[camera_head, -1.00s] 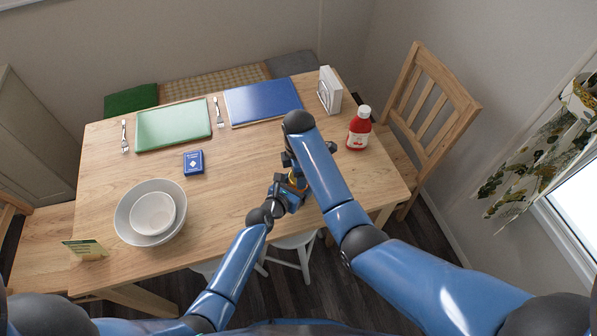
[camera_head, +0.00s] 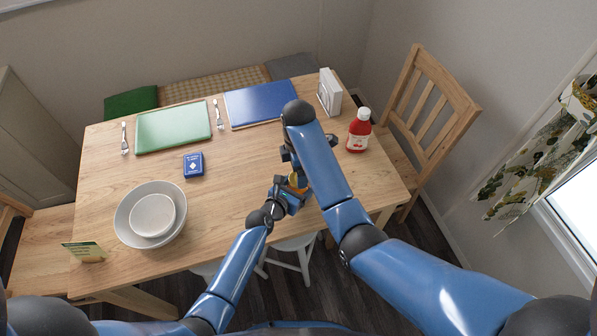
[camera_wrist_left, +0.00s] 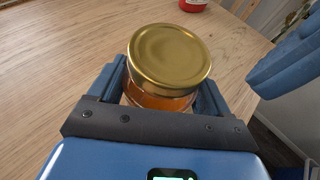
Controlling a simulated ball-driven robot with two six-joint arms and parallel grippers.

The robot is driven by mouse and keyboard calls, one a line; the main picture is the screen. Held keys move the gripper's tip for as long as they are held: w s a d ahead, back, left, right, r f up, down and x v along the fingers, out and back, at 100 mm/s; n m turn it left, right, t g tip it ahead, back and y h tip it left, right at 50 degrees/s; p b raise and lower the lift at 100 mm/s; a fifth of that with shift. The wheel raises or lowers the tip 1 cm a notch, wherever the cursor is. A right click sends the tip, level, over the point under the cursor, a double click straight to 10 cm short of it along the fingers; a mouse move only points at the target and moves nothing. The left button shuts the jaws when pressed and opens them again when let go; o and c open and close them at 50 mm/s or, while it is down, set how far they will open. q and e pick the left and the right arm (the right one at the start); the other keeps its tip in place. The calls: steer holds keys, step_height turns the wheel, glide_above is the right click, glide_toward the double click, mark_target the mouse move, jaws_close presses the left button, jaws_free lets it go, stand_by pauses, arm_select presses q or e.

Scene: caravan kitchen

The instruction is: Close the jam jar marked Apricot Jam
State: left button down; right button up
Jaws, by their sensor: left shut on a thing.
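The jam jar (camera_wrist_left: 160,98) with orange contents is held between the fingers of my left gripper (camera_wrist_left: 160,105), which is shut on it. A gold lid (camera_wrist_left: 170,58) sits over the jar's mouth in the left wrist view. The lid looks slightly off-centre or tilted; I cannot tell if it is screwed tight. In the head view the jar (camera_head: 297,181) shows in part near the table's front edge, and its label cannot be read. My right gripper (camera_head: 288,156) is just beyond the jar, mostly hidden by its own arm. A blue part of it (camera_wrist_left: 287,66) shows right of the lid, apart from it.
A red bottle (camera_head: 359,131) and a white napkin holder (camera_head: 329,92) stand at the right. Stacked bowls (camera_head: 125,218), a small card (camera_head: 85,251) and a blue box (camera_head: 194,164) are at the left. Green (camera_head: 173,127) and blue (camera_head: 262,101) placemats lie behind. The table's middle is clear.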

steer(key=shift+r, duration=0.4)
steer(key=shift+c, duration=0.4)
steer(key=shift+w+a+r, duration=0.1)
steer(key=shift+w+r, duration=0.15)
steer(key=shift+r, duration=0.25)
steer(key=shift+r+n, duration=0.5)
steer(key=shift+n, duration=0.5)
steer(key=n, duration=0.2)
steer(key=r+n, duration=0.1)
steer(key=n, duration=0.1)
steer(key=shift+r, duration=0.1)
steer(key=n, duration=0.3)
steer(key=shift+s+r+n, duration=0.15)
steer(key=shift+s+n, duration=0.05)
steer(key=shift+n, duration=0.2)
steer(key=shift+f, duration=4)
steer(key=shift+c, duration=0.3)
